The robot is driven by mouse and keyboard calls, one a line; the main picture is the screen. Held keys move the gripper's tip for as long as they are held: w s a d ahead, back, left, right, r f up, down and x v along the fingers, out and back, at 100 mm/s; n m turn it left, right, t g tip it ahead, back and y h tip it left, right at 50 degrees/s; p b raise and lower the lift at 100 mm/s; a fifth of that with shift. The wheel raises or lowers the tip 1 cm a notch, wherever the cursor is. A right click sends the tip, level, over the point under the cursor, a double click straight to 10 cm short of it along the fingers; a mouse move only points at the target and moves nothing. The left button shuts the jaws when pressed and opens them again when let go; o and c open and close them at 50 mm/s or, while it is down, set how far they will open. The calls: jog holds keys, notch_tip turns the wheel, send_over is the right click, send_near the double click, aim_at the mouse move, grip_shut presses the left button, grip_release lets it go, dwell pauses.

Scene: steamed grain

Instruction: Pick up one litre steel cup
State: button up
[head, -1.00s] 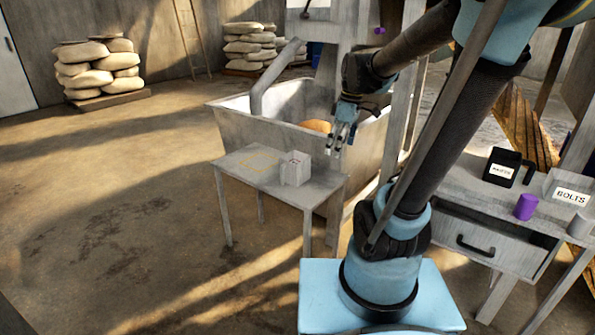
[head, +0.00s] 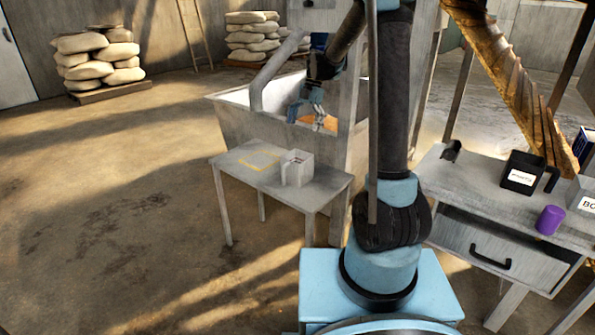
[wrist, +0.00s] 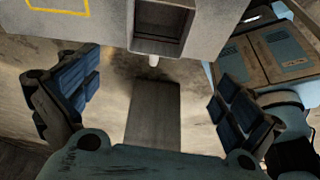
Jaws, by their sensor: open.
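The one litre steel cup (head: 299,168) is a pale grey, square-sided cup with a handle on its left side. It stands upright on the small grey table (head: 325,187) in the head view. My gripper (head: 304,113) is open and empty, above and behind the cup as the head view sees it, in front of the trough. In the wrist view the open fingers of my gripper (wrist: 157,98) are wide apart. A grey square opening with a dark inside (wrist: 160,28) lies beyond them at top centre; it looks like the cup, but I cannot be sure.
A yellow outline (head: 258,161) marks the tabletop left of the cup. A large trough (head: 240,123) stands behind the table. At right a workbench (head: 475,202) holds a black container (head: 522,174) and a purple cup (head: 550,220).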

jog(key=w, duration=0.1)
send_near(290, 179)
jog(key=shift+n, duration=0.4)
jog(key=shift+w+x, duration=0.15)
jog(key=shift+x, duration=1.2)
jog(key=shift+w+x, duration=0.2)
jog(key=shift+x, duration=1.15)
jog(key=shift+f, duration=0.1)
jog(key=shift+c, duration=0.2)
jog(key=c, duration=1.3)
